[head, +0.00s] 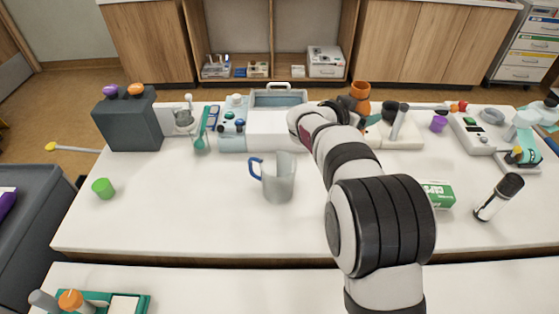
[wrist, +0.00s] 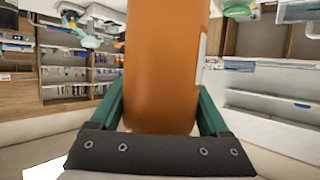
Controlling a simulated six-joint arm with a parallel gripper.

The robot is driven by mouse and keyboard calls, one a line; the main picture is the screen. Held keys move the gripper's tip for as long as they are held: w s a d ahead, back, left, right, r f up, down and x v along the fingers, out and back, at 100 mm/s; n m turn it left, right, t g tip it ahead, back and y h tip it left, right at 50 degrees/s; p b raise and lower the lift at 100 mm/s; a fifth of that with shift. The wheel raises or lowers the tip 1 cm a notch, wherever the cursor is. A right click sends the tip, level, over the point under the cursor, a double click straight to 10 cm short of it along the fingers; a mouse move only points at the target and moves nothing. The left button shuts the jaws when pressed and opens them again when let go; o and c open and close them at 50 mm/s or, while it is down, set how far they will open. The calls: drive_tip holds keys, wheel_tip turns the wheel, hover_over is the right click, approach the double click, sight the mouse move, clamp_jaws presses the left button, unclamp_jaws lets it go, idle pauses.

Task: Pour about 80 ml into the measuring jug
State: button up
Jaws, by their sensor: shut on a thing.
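The measuring jug (head: 279,182) is clear grey with a blue handle on its left. It stands upright on the white counter, near the middle of the head view. My gripper (wrist: 160,108) is shut on an orange bottle (wrist: 162,65), with a green finger on each side of it. A pale label edge shows on the bottle's right side. In the head view the orange bottle (head: 360,91) shows beyond my arm, behind and to the right of the jug. The liquid level in the jug cannot be made out.
A green-and-white box (head: 439,195) and a black-capped tube (head: 498,197) lie to the right. A white bin (head: 279,128) and devices line the back.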

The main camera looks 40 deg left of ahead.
drive_tip(key=s+a, duration=0.6)
drive_tip(key=s, duration=0.7)
drive_tip(key=s+a, duration=0.7)
drive_tip(key=s, duration=0.5)
wheel_tip(320, 180, down, 9)
drive_tip(key=shift+r+g, duration=0.15)
drive_tip(key=shift+g, duration=0.15)
